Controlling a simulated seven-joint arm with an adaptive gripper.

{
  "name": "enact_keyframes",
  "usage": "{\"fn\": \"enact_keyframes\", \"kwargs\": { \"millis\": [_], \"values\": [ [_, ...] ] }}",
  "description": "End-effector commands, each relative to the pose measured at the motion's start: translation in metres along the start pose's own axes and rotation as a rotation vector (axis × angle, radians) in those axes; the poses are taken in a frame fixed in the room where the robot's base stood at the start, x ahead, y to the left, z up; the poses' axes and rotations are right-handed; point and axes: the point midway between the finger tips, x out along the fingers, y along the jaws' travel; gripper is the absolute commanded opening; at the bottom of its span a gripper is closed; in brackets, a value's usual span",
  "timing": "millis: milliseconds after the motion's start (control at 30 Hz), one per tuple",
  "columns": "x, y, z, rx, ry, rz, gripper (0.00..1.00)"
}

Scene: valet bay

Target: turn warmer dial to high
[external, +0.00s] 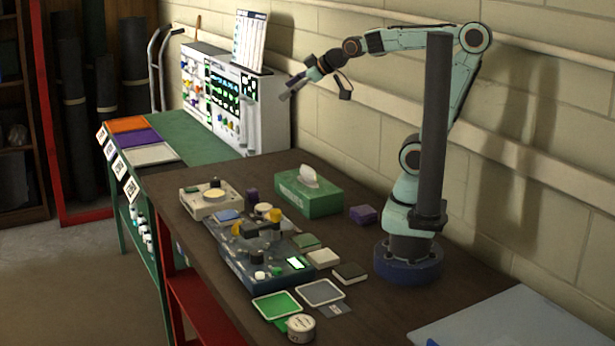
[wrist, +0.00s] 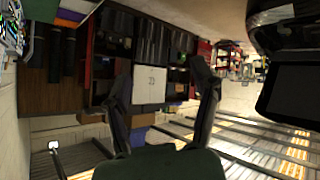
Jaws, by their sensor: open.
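A small beige unit (external: 208,204) with a round cream plate and a dark knob (external: 216,183) stands at the far left of the brown table in the external view. It looks like the warmer, but I cannot read any marks or the dial's setting. My gripper (external: 316,91) is raised high above the table, to the right of and well above this unit, touching nothing. In the wrist view my gripper (wrist: 163,80) has its two fingers spread wide with nothing between them. The warmer does not show clearly in the wrist view.
A dark blue tray (external: 240,275) of knobs and small parts sits beside the beige unit. A green tissue box (external: 308,195) and a purple block (external: 363,214) stand behind. A white panel unit (external: 262,115) stands on the green bench.

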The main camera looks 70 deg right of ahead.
Motion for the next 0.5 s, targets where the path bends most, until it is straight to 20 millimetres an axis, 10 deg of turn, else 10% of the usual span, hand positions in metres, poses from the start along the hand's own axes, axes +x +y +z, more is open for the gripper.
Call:
{"fn": "enact_keyframes", "kwargs": {
  "millis": [200, 300, 500],
  "values": [
    [0.007, 0.244, -0.067, -0.175, 0.223, 0.786, 0.61],
    [-0.016, 0.323, -0.075, -0.422, 0.179, 1.147, 0.61],
    [-0.027, 0.366, -0.117, -1.155, 0.050, 1.604, 0.61]
  ]
}}
